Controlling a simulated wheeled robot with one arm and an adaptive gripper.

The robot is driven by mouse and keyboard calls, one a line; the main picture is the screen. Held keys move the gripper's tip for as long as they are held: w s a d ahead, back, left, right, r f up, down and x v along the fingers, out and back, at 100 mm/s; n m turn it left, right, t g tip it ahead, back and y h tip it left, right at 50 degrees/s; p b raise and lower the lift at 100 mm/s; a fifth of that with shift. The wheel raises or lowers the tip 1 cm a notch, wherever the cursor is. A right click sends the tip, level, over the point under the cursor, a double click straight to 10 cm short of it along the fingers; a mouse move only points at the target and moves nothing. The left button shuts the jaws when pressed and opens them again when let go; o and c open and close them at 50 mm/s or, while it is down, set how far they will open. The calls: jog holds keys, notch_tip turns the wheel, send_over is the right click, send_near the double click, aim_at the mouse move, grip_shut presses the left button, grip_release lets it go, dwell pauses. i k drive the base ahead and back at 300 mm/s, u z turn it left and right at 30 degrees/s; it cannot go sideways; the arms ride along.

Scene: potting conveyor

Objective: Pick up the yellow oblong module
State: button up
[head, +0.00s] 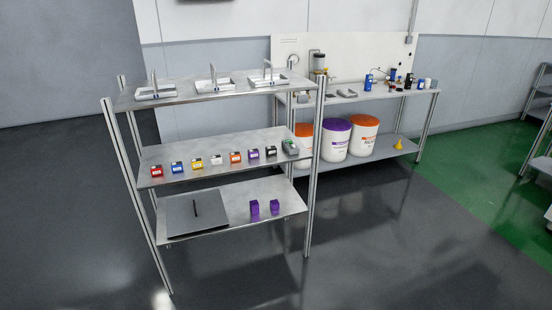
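A small yellow module (197,165) with a dark top and a pale label sits on the middle shelf (220,145) of the metal rack. It stands in a row between a blue module (177,167) on its left and a white module (216,160) on its right. It is too small to tell its exact shape. My gripper is not in view.
The row also holds red (156,171), orange (235,157), purple (253,154) and black (271,152) modules. Trays (214,85) stand on the shelf above. A grey plate (180,214) and purple blocks (254,208) lie below. Floor in front is clear.

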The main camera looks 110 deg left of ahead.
aim_at(196, 163)
jog(key=u, duration=4.9)
jog(key=i, duration=0.9)
jog(key=u, duration=0.85)
jog(key=i, duration=0.8)
jog(key=z, duration=0.7)
jog(key=i, duration=0.7)
jog(key=z, duration=1.25)
jog(key=i, duration=0.4)
jog(key=z, duration=0.1)
